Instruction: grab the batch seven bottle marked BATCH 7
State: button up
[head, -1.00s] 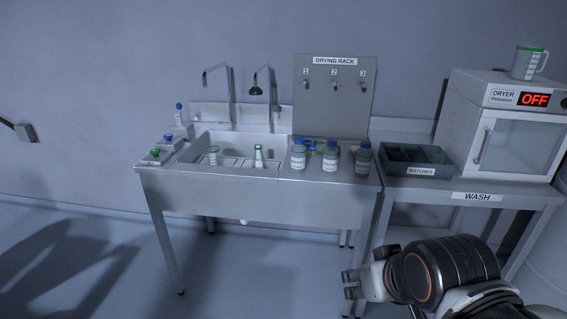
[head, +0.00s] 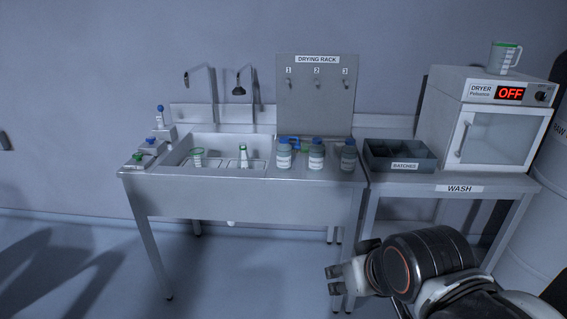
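Three bottles with blue caps and white labels stand upright in a row on the right side of the steel sink bench: a left bottle (head: 284,155), a middle bottle (head: 316,156) and a right bottle (head: 348,156). Their label print is too small to read, so I cannot tell which is BATCH 7. A dark tray marked BATCHES (head: 428,164) stands to their right. My gripper (head: 334,286) is at the lower right, in front of and below the bench top, apart from the bottles. Its fingers are small in view and I see nothing held.
The drying rack (head: 300,105) stands behind the bottles. A dryer reading OFF (head: 493,145) stands right, with a measuring jug (head: 504,58) on top. Floor before the bench is clear.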

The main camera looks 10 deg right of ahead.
aim_at(284, 150)
jog(key=l, duration=0.4)
jog(key=k+l, duration=0.15)
jog(key=l, duration=0.7)
jog(key=i+j, duration=0.3)
jog(key=j, duration=0.15)
jog(key=i+j, duration=0.25)
jog(key=j, duration=0.25)
